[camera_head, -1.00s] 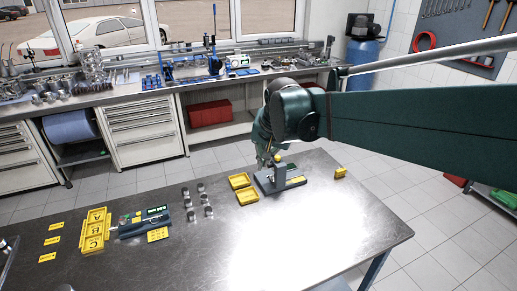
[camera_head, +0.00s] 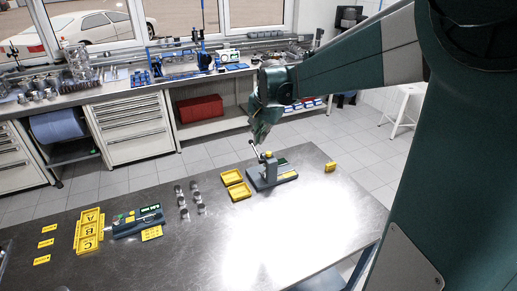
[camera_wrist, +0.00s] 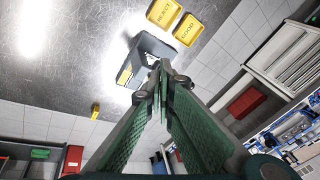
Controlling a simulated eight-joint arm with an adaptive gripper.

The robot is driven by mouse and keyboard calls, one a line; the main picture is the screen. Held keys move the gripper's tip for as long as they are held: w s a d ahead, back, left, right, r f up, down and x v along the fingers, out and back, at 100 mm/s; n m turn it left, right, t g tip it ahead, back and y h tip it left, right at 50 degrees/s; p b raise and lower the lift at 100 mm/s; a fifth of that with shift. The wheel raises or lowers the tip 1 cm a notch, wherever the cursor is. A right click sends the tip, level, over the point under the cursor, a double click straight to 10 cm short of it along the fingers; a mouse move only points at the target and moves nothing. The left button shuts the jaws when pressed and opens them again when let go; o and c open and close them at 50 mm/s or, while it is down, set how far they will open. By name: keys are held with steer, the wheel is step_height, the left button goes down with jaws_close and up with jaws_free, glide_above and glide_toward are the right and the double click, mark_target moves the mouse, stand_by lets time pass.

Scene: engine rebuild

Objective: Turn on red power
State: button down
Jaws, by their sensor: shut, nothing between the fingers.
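My gripper (camera_head: 259,146) is shut and empty, pointing down above the far side of the steel table. It also shows in the wrist view (camera_wrist: 160,72), with its fingertips together. Just below its tips stands a grey device (camera_head: 265,182) with a flat base, an upright post, a dark display and a yellow label. In the wrist view this device (camera_wrist: 150,48) is partly behind the fingertips; I cannot tell if they touch it. A second grey device (camera_head: 127,228) with a green-lit display lies on the left of the table. I cannot make out a red power control on either.
Two yellow trays (camera_head: 238,191) lie just left of the near device. Several metal cylinders (camera_head: 183,214) stand mid-table. A yellow tray marked A, B, C (camera_head: 88,232) is at the left, and a small yellow block (camera_head: 330,167) at the right. The front of the table (camera_head: 220,260) is clear.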

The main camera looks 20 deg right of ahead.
steer(key=w+d+f+m, duration=0.1)
steer(key=w+d, duration=0.1)
steer(key=w, duration=0.1)
steer(key=w+d+f+m+p, duration=0.1)
steer(key=w+d+f, duration=0.1)
steer(key=w+d, duration=0.1)
steer(key=w+d+f+m+g+p, duration=0.1)
steer(key=w+d+f, duration=0.1)
steer(key=w+d, duration=0.1)
steer(key=shift+w+d+f+m, duration=0.1)
steer(key=shift+d+f+m, duration=0.1)
steer(key=shift+f+m, duration=0.1)
steer(key=w+d+f+m+p, duration=0.1)
steer(key=w+d+f+m, duration=0.1)
steer(key=w+d+f, duration=0.3)
steer(key=shift+w+d+f+m+g, duration=0.15)
steer(key=shift+d+f+m+g, duration=0.25)
steer(key=shift+d+f, duration=0.5)
steer(key=shift+w+f+p, duration=0.2)
steer(key=shift+w+f, duration=0.2)
steer(key=shift+f, duration=1.85)
steer(key=shift+w+f+p, duration=0.25)
steer(key=shift+w+f, duration=0.15)
steer(key=shift+f, duration=1.9)
steer(key=shift+w+f+p, duration=0.2)
steer(key=shift+w+f, duration=0.2)
steer(key=shift+f, duration=1.85)
steer(key=shift+f, duration=0.1)
